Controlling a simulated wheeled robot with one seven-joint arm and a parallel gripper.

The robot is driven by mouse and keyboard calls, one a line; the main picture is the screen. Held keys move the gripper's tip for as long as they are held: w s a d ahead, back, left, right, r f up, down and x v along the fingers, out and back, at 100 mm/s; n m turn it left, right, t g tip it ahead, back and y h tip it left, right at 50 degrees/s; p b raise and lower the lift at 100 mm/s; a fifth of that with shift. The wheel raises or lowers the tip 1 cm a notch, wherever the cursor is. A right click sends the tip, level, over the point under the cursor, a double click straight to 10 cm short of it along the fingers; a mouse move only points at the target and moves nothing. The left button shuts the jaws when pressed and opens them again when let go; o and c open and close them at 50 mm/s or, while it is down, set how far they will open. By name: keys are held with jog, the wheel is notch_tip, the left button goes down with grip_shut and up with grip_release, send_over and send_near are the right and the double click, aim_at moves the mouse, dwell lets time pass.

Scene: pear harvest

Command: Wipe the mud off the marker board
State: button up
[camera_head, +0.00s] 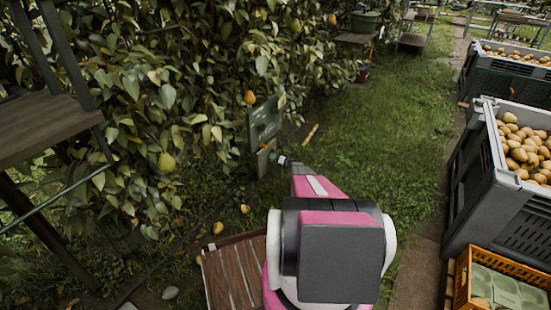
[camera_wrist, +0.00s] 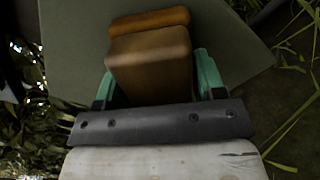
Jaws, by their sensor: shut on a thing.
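The marker board (camera_head: 265,122) is a grey-green panel at the edge of the pear foliage, with faint pale marks; a smaller pale piece shows below it. In the wrist view the board's plain grey-green surface (camera_wrist: 225,45) fills much of the background. My gripper (camera_wrist: 155,75) has its teal fingers shut on a brown block (camera_wrist: 150,50), with an orange-brown strip at its far end. The block is in front of the board; I cannot tell whether it touches. In the head view my gripper (camera_head: 281,160) is small, by the board's lower right. Mud cannot be made out clearly.
A grey crate of pears (camera_head: 490,165) and an orange crate (camera_head: 463,285) stand at the right. A wooden slatted crate (camera_head: 235,275) is at the lower left, near fallen pears (camera_head: 218,228). A dark stand (camera_head: 45,125) is at far left. Grass (camera_head: 385,150) is open to the right.

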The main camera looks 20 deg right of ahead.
aim_at(266, 161)
jog(key=shift+s+a, duration=1)
jog(key=shift+a, duration=0.2)
jog(key=shift+s+a, duration=1)
jog(key=shift+a, duration=0.2)
jog(key=v, duration=0.6)
jog(key=shift+s+d, duration=0.1)
jog(key=v, duration=0.2)
jog(key=shift+s+d, duration=0.25)
jog(key=shift+s, duration=0.05)
